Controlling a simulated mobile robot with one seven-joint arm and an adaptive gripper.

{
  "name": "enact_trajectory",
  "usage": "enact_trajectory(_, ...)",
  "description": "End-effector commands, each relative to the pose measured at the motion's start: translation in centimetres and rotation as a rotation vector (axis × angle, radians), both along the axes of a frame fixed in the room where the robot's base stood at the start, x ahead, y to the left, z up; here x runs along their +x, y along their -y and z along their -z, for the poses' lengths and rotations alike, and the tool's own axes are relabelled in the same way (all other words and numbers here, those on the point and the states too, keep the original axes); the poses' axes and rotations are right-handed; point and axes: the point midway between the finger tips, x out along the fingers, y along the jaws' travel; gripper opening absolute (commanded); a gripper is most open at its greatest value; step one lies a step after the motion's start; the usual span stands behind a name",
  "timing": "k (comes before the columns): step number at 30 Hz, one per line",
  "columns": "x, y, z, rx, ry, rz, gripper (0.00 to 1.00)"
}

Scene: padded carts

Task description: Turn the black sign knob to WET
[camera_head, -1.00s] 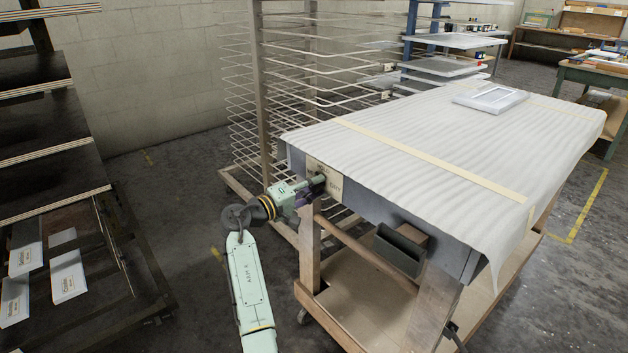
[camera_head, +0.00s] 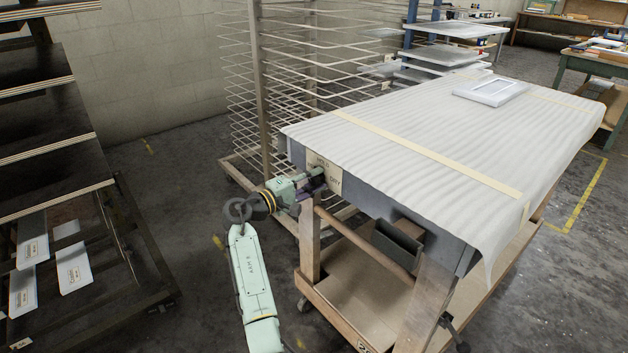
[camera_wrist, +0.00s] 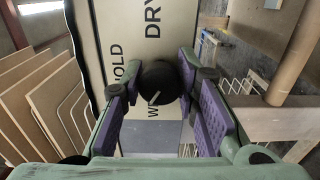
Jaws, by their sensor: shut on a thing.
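The cream sign plate (camera_head: 334,184) is on the near end of the padded cart, with HOLD at its top and DRY on its right. It also fills the upper middle of the wrist view (camera_wrist: 128,38). The black sign knob (camera_wrist: 162,76) is round, with a white pointer line aimed down-left toward a word starting with W, partly covered by the knob. In the head view my gripper (camera_head: 317,183) is at the sign and hides the knob.
The padded cart (camera_head: 430,150) has a pale cover and a white frame (camera_head: 491,91) on top. A dark bin (camera_head: 398,244) hangs under its near edge. A wire drying rack (camera_head: 262,90) stands behind, and a dark shelf cart (camera_head: 45,150) at left. Floor between is clear.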

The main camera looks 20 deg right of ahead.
Motion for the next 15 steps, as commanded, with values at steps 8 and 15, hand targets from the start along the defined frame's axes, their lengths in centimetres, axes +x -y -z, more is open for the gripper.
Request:
enact_trajectory(8,-0.01,0.0,0.06,0.001,0.0,0.0,0.42)
enact_trajectory(15,-0.01,0.01,0.03,0.001,0.001,0.0,0.49)
